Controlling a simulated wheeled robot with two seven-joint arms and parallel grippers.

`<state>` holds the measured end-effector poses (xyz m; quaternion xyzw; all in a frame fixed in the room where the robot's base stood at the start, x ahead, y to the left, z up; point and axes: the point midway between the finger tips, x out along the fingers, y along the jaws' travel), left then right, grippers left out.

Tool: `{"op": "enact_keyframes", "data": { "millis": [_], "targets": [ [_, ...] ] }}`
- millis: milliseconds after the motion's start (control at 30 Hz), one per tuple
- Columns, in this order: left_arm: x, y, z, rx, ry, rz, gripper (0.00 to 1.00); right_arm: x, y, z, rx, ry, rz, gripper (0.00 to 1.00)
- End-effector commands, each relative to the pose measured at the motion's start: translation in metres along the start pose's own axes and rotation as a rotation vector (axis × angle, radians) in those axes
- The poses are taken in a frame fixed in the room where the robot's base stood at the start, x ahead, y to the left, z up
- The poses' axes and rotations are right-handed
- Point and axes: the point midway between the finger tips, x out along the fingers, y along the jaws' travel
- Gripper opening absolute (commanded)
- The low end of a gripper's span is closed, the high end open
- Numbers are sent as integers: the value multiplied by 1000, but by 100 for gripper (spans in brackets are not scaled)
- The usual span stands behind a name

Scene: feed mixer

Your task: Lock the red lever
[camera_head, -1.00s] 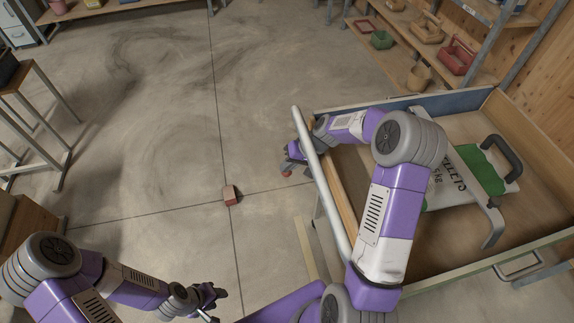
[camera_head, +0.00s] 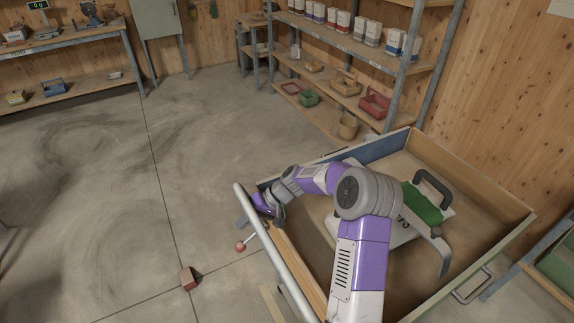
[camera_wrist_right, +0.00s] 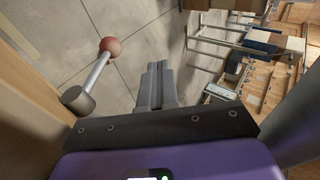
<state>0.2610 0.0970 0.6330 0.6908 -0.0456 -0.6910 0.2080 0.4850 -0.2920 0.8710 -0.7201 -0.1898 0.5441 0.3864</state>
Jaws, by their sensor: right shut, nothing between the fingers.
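The red lever is a metal rod with a red ball (camera_head: 240,246) at its end, on the near-left outer side of the wooden cart (camera_head: 487,247). In the right wrist view the ball (camera_wrist_right: 111,46) is at upper left, and the rod slants down to a grey round pivot (camera_wrist_right: 77,98). My right gripper (camera_wrist_right: 157,68) is shut and empty. Its fingers are to the right of the lever, apart from it in that picture. In the head view my right wrist reaches over the cart's edge beside the lever, and the fingertips are hard to make out. My left gripper is out of view.
A metal push bar (camera_head: 271,247) runs along the cart's left side, close to my right wrist. A red block (camera_head: 187,279) lies on the open floor. Shelves (camera_head: 345,95) stand behind.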

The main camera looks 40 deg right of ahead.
Motion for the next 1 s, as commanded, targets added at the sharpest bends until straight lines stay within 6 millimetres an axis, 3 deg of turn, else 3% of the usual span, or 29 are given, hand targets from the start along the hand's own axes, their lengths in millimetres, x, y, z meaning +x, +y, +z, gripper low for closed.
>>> {"op": "enact_keyframes", "data": {
  "millis": [100, 767, 1000],
  "targets": [
    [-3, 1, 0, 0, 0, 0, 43, -13, 4, -2, 31, 3, -128, 0],
    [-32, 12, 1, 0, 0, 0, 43, -147, 17, -2, 23, 3, -108, 0],
    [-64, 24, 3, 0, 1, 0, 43, -170, -9, -5, 22, -1, -111, 0]
  ]
}}
